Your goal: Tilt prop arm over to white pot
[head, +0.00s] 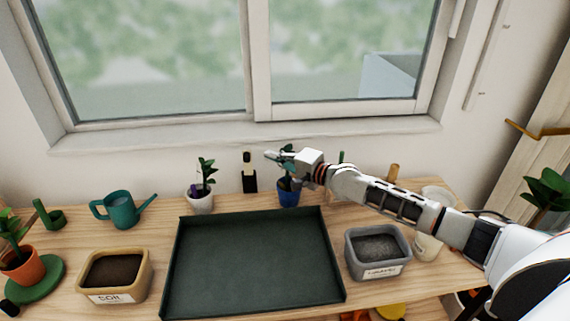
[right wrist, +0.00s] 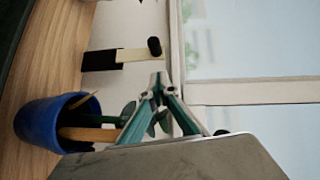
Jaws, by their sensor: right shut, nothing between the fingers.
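The white pot (head: 200,204) holds a leafy plant and stands at the back of the wooden table, behind the dark tray. The blue pot (head: 288,197) stands to its right with another plant; in the right wrist view the blue pot (right wrist: 45,122) shows two wooden sticks (right wrist: 90,133) rising from it. I cannot tell which part is the prop arm. My right gripper (head: 272,155) is above the blue pot, shut and empty. Its teal fingertips (right wrist: 160,82) meet near the plant's leaves, which are partly hidden behind them. My left gripper is not in view.
A dark green tray (head: 255,262) fills the table's middle, empty. A soil box (head: 140,277) and a grey box (head: 378,240) flank it. A teal watering can (head: 122,208) is left. The window is behind.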

